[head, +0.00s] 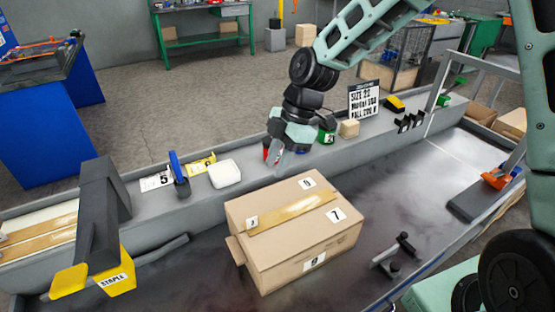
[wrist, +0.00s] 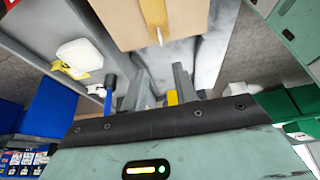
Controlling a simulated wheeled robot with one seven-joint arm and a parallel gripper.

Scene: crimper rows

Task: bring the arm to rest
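My gripper (head: 278,157) points down in the head view, above the back ledge just behind the cardboard box (head: 292,265). It appears apart from the box, and I see nothing held in it. Its fingers overlap in the head view. In the wrist view, grey shapes beyond the dark edge of my gripper cannot be told surely from fingers, so its opening is unclear. The box is shut, with a tan tape strip along its top and number labels. Part of it shows at the top of the wrist view (wrist: 115,22).
The ledge holds a white container (head: 224,173), a blue-handled tool (head: 179,175), a small wooden block (head: 349,128) and a sign (head: 363,99). A black clamp-like piece (head: 395,255) lies right of the box. Air above the box is clear.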

